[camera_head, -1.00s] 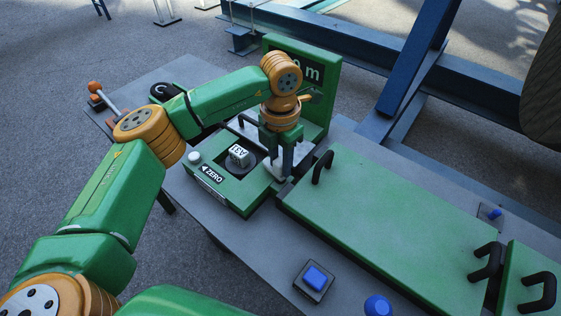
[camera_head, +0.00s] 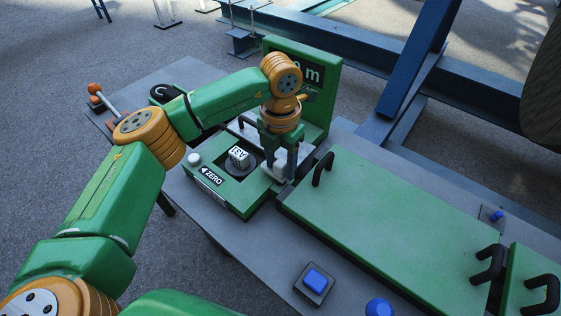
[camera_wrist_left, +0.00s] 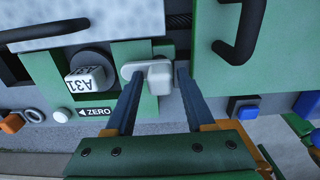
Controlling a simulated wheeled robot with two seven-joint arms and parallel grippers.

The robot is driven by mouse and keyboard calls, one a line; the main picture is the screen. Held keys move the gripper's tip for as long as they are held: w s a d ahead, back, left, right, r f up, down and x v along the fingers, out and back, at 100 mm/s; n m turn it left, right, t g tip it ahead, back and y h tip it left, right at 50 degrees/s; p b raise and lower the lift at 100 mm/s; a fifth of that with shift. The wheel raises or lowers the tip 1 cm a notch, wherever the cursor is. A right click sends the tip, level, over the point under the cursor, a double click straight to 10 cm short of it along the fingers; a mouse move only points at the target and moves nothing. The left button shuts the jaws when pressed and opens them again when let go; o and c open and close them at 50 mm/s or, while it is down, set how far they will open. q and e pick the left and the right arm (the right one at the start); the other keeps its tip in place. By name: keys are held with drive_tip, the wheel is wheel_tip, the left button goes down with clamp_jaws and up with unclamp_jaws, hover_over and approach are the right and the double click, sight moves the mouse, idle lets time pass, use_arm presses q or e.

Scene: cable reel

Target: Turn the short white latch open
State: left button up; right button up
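The short white latch (camera_wrist_left: 158,78) has a rounded plate and a raised block, and it sits at the edge of the green box in the left wrist view. It also shows, partly hidden, in the head view (camera_head: 280,172). My left gripper (camera_wrist_left: 161,78) points down over it, with one finger on each side of the raised block. The fingers are apart with small gaps showing beside the block; I cannot tell whether either touches it. The same gripper shows in the head view (camera_head: 280,168). My right gripper is not in view.
A white A31 knob (camera_head: 240,156) and a ZERO label (camera_head: 212,177) are on the green box left of the latch. A black handle (camera_head: 322,168) on the green lid (camera_head: 400,220) stands close to the right. A blue button (camera_head: 315,279) is nearer the front.

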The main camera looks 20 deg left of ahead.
sight(280, 162)
use_arm(q)
drive_tip(key=shift+o, duration=0.2)
wheel_tip(280, 162, up, 7)
drive_tip(key=shift+r+b, duration=0.1)
drive_tip(key=shift+b, duration=0.25)
